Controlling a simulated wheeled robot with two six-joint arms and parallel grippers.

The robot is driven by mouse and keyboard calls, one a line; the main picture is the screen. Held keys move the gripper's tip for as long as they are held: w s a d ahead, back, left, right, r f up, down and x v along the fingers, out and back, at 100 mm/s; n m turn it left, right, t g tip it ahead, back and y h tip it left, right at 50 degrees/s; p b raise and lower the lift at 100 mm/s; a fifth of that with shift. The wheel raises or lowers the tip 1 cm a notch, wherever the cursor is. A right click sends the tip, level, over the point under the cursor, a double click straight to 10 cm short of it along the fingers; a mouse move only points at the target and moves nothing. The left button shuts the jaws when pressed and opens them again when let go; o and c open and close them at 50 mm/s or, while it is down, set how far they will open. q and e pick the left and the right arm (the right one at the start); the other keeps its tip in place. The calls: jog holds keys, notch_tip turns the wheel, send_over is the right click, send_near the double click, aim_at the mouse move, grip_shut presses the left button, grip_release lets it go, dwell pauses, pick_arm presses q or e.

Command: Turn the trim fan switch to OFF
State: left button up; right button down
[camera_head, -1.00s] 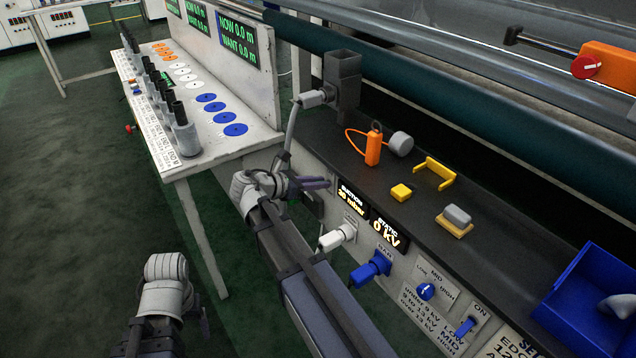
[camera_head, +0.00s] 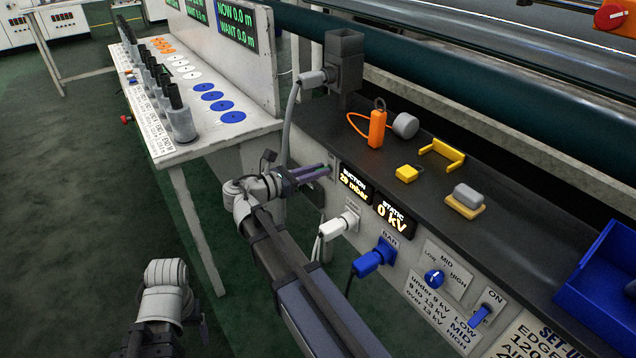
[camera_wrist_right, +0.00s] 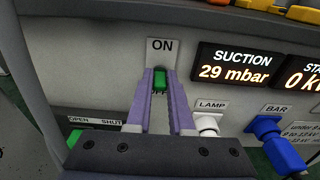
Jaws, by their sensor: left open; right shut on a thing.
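The trim fan switch is a small green rocker (camera_wrist_right: 160,79) on the grey front panel in the right wrist view. An ON label (camera_wrist_right: 162,45) is above it, and an OFF label below is partly covered. My right gripper (camera_wrist_right: 160,85) has its two purple fingers on either side of the switch, shut on it. In the head view the right gripper (camera_head: 326,171) reaches the panel left of the suction display (camera_head: 354,184), and hides the switch. My left gripper (camera_head: 168,300) is low at the left, away from the panel; its fingertips are hidden.
The suction display reads 29 mbar in the right wrist view. White lamp (camera_head: 344,223) and blue bar (camera_head: 375,258) plugs stick out right of the gripper. A grey hose (camera_head: 291,125) hangs close by. A blue bin (camera_head: 605,275) is at the right.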

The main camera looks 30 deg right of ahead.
jog(key=shift+d+f+t+h+b, duration=0.15)
jog(key=shift+f+h+b, duration=0.25)
jog(key=shift+h+b, duration=1.3)
jog(key=shift+a+f+t+h+b, duration=0.1)
jog(key=shift+f+h+b, duration=0.4)
jog(key=shift+b, duration=2.25)
jog(key=shift+d+f+t+h+b, duration=0.15)
jog(key=shift+f+h+b, duration=0.15)
jog(key=shift+h+b, duration=1.45)
jog(key=shift+a+y+b, duration=0.1)
jog(key=shift+y+b, duration=0.35)
jog(key=shift+b, duration=0.05)
jog(key=c, duration=0.8)
grip_release()
jog(key=shift+a, duration=0.1)
jog(key=b+v, duration=0.3)
jog(key=v, duration=0.4)
jog(key=shift+a+b, duration=0.3)
jog(key=shift+b, duration=0.05)
jog(key=shift+f, duration=0.1)
